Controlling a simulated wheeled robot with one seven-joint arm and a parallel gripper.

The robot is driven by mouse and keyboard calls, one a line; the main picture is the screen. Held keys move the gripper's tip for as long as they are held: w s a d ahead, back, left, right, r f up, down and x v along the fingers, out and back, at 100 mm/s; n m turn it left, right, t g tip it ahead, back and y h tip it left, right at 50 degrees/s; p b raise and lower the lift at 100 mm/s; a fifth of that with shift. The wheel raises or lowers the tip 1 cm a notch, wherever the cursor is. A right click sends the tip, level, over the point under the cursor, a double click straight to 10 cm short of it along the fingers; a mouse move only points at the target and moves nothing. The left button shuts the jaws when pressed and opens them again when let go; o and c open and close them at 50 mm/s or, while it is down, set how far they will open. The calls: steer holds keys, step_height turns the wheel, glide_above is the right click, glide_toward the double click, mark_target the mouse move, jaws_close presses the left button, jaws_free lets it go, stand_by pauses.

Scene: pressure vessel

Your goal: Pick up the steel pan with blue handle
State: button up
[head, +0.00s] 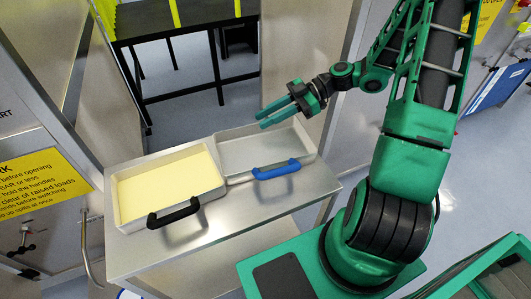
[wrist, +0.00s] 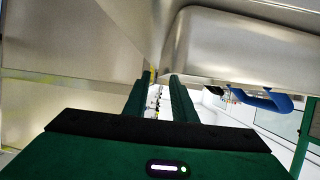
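The steel pan with blue handle (head: 240,155) sits on a steel cart top, right of a second pan. Its blue handle (head: 277,170) is on the near side. My gripper (head: 261,120) is open and empty, by the pan's far edge in the head view, with its fingers pointing left. Its exact height over the pan is hard to tell. In the wrist view my gripper (wrist: 158,84) has its two green fingers apart with nothing between them. The pan's wall (wrist: 215,45) fills the upper right there, with the blue handle (wrist: 265,100) at the right.
A pan with pale yellow contents (head: 165,185) and a black handle (head: 173,212) stands close on the left. The steel cart (head: 240,215) has bare room in front of the handles. A dark table (head: 185,25) stands behind. A metal wall with a yellow sign (head: 40,180) is at left.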

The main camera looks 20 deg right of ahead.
steer(key=shift+x, duration=1.15)
jaws_close()
stand_by(0.5)
